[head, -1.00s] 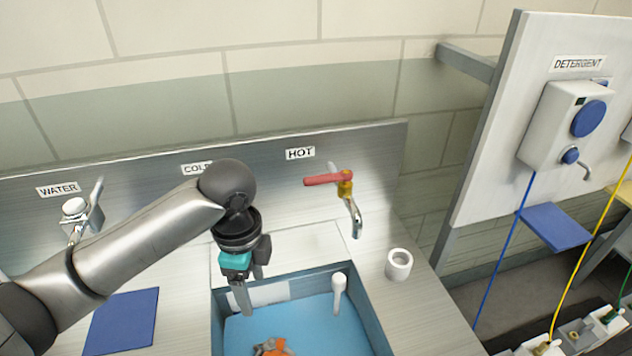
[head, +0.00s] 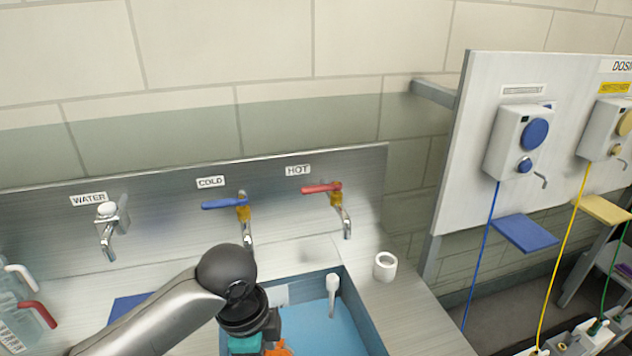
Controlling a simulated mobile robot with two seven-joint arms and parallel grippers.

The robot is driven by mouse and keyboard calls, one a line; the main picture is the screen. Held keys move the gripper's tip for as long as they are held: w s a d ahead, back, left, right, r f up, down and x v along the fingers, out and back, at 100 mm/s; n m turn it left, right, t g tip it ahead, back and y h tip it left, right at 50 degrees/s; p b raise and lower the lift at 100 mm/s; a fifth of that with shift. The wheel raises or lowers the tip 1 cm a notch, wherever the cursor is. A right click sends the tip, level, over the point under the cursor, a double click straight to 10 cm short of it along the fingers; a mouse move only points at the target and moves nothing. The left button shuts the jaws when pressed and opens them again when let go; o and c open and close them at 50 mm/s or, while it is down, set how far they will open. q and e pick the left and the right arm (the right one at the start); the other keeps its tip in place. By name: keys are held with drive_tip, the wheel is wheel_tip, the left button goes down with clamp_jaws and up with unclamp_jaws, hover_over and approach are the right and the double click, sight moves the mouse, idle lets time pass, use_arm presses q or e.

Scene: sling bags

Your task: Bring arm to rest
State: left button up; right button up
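My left arm comes in from the lower left, in front of the sink basin (head: 350,330) with its blue inside. My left gripper (head: 255,345) is at the bottom edge of the head view, over the left part of the basin. Its fingertips are cut off or hidden, so I cannot tell whether it is open or shut. An orange object (head: 279,348) shows partly just right of the gripper, low in the basin; whether they touch cannot be told. My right arm and gripper are not in view.
Taps marked WATER (head: 107,228), COLD (head: 228,204) and HOT (head: 325,188) line the back panel. A white cup (head: 385,266) stands right of the basin. A white-handled tool (head: 332,292) leans at the basin's back. A jug (head: 18,310) is at far left. Dispensers (head: 518,142) hang at right.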

use_arm(q)
drive_tip(key=s+d+f+n+t+h, duration=0.2)
drive_tip(key=s+d+f+n, duration=0.15)
drive_tip(key=s+n, duration=0.3)
drive_tip(key=s+a+f+n+y, duration=0.3)
drive_tip(key=s+a+f+n, duration=0.1)
drive_tip(key=s+a+n, duration=0.7)
wheel_tip(320, 180, down, 27)
drive_tip(key=m+b, duration=0.2)
drive_tip(key=b, duration=0.4)
drive_tip(key=s+a+f+b, duration=0.1)
drive_tip(key=s+f+b, duration=0.2)
drive_tip(key=s+f, duration=0.4)
drive_tip(key=s+a+f+g+b, duration=0.1)
drive_tip(key=s+a+f+b, duration=0.1)
drive_tip(key=s+f, duration=0.6)
wheel_tip(320, 180, down, 4)
drive_tip(key=shift+a+f+g+b, duration=0.15)
drive_tip(key=shift+f+g+b, duration=0.15)
drive_tip(key=shift+b, duration=0.25)
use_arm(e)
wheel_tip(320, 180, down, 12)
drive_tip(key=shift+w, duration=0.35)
